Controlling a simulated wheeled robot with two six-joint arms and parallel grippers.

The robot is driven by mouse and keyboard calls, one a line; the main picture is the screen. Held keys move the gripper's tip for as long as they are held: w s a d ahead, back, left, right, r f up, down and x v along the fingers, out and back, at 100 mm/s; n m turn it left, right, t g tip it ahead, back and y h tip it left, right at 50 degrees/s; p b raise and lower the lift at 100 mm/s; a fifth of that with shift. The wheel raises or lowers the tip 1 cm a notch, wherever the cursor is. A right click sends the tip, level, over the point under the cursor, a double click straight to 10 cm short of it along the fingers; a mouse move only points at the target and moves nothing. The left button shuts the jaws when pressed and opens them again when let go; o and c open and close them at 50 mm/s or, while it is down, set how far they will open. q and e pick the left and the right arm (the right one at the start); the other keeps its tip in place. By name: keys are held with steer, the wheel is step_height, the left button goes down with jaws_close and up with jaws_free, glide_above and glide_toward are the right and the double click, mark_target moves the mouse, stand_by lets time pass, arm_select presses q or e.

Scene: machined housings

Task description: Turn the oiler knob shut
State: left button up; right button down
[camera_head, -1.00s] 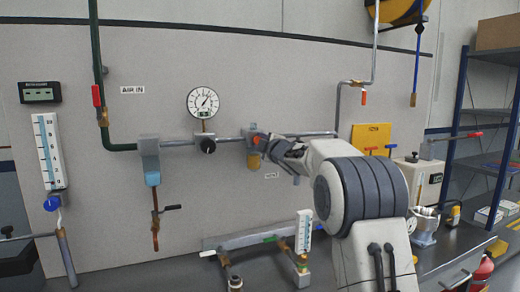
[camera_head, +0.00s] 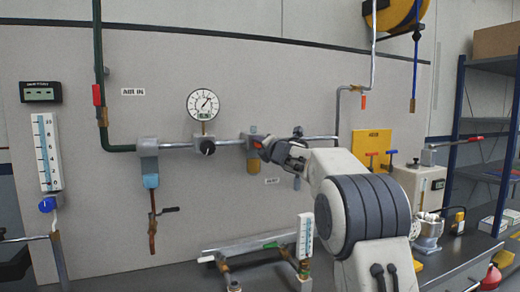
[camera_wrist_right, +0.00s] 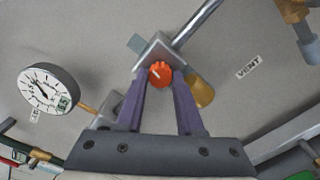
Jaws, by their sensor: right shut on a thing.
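The oiler (camera_head: 253,163) hangs on the air pipe, with a grey block on top and an amber bowl below. In the right wrist view its orange-red knob (camera_wrist_right: 160,74) sits between the tips of my right gripper (camera_wrist_right: 160,80), with a pale mark on its face. The amber bowl (camera_wrist_right: 201,90) shows beside the right finger. My right gripper (camera_head: 267,148) reaches in from the right and is shut on the knob, hiding most of it in the head view. My left gripper is not in view.
A round pressure gauge (camera_head: 203,104) and a black knob (camera_head: 207,147) sit just left of the oiler. A filter with a blue bowl (camera_head: 151,180) and a lever hangs further left. A yellow plate (camera_head: 371,146) is at right. Pipework stands on the bench below.

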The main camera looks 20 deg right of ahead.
steer(key=shift+f+n, duration=0.1)
steer(key=shift+n, duration=1)
steer(key=c, duration=0.5)
jaws_free()
steer(key=shift+c, duration=0.2)
steer(key=shift+b, duration=0.3)
steer(key=s+b, duration=0.3)
steer(key=s, duration=0.7)
steer(key=shift+s+d, duration=0.15)
steer(key=shift+s, duration=0.1)
